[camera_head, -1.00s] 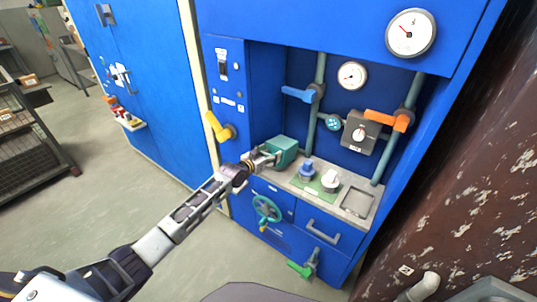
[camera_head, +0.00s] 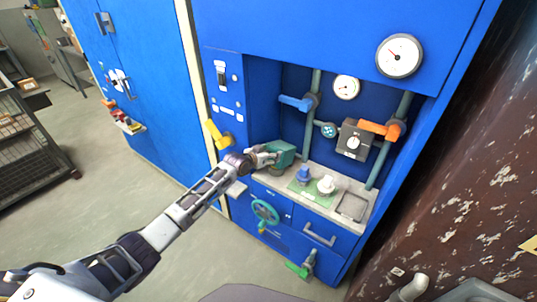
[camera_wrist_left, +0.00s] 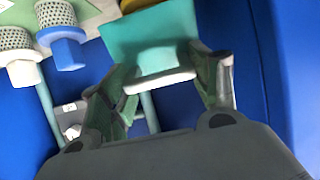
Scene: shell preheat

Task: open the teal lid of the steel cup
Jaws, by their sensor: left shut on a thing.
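The teal lid (camera_head: 286,152) is at the left end of the grey worktop in the head view. It looks tilted, and a bit of the steel cup (camera_head: 275,172) shows below it; most of the cup is hidden. My left gripper (camera_head: 268,156) reaches in from the lower left and is shut on the lid's near side. In the left wrist view the teal lid (camera_wrist_left: 148,35) fills the upper middle, and its pale front tab (camera_wrist_left: 160,80) is between the fingers of my left gripper (camera_wrist_left: 165,85). My right gripper is not in view.
A blue knob (camera_head: 303,173) and a white knob (camera_head: 326,185) stand on a green plate right of the cup. A yellow handle (camera_head: 217,134) sticks out at the left. A teal handwheel (camera_head: 265,211) is below. Blue (camera_head: 296,102) and orange (camera_head: 380,129) valve levers are above.

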